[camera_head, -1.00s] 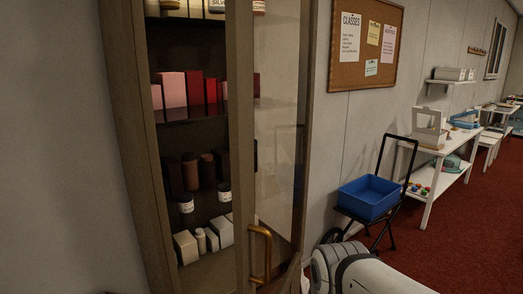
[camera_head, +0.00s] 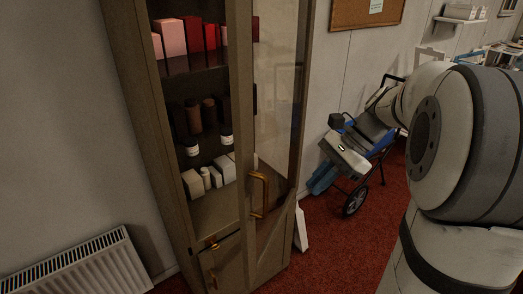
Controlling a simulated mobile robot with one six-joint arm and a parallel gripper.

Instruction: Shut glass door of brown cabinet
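The tall brown cabinet (camera_head: 130,75) stands left of centre with its shelves exposed. Its glass door (camera_head: 277,95) stands open on the right side, with a brown frame and clear pane. A brass handle (camera_head: 259,194) is on the door frame. My gripper (camera_head: 322,178) is right of the door, apart from it, hanging from my arm that comes in from the right. Its blue fingertips point down and left; their gap is too small to tell. Nothing is seen held.
A white radiator (camera_head: 80,266) is at lower left. A white board (camera_head: 301,228) leans beside the cabinet. Red carpet (camera_head: 335,255) is open in front.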

